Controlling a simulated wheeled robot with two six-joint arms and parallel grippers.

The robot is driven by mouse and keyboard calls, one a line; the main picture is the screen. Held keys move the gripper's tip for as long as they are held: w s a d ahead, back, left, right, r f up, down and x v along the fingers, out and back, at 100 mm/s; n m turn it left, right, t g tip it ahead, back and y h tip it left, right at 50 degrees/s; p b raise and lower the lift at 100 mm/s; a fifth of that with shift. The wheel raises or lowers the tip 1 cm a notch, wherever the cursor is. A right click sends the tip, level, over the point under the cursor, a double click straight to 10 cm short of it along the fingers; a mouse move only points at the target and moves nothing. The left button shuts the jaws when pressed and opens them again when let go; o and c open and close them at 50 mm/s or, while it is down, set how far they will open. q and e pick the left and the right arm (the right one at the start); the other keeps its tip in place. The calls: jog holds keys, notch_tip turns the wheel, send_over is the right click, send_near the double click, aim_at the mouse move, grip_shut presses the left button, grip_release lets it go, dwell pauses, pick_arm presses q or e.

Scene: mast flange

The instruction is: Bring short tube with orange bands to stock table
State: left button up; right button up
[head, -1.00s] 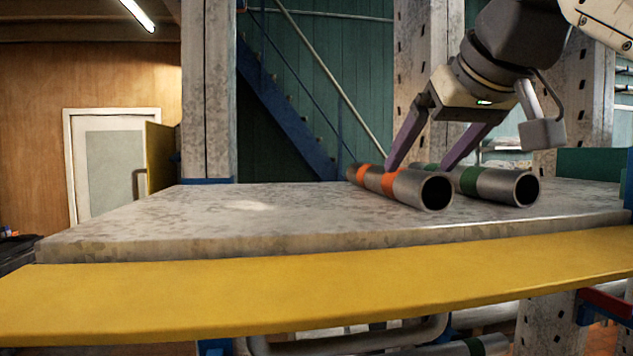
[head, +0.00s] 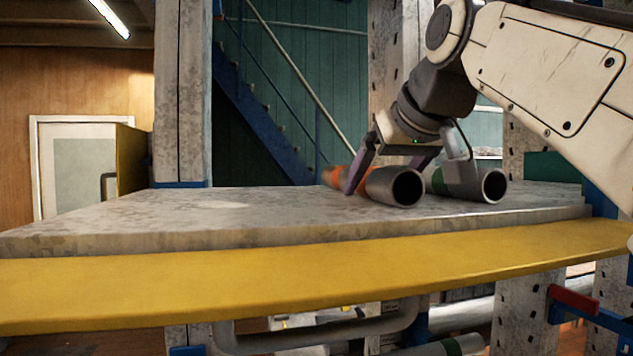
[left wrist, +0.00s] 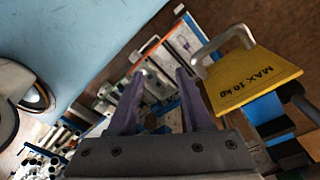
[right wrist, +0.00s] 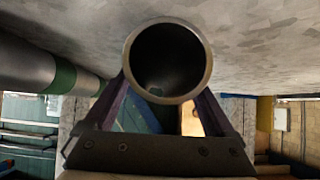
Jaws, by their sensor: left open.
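The short tube with orange bands (head: 390,184) is grey metal and lies on the grey worktop, its open end toward me. My right gripper (head: 385,178) is down at the tube, one finger on its left side and the other partly hidden behind it. In the right wrist view the tube's round mouth (right wrist: 207,75) covers the fingertips, so I cannot tell whether the jaws press on it. My left gripper (left wrist: 160,75) is open and empty in the left wrist view, away from the worktop. I cannot tell which surface is the stock table.
A similar tube with a green band (head: 490,184) lies close on the right of the orange-banded one. The grey worktop (head: 180,220) has free room at left, with a yellow rail (head: 280,280) along its front. A yellow "MAX 10 kg" plate (left wrist: 250,85) is near my left gripper.

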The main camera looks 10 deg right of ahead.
grip_shut()
jog(key=shift+r, duration=0.15)
jog(key=shift+r+p, duration=1.45)
jog(key=shift+p, duration=0.1)
jog(key=shift+f, duration=0.1)
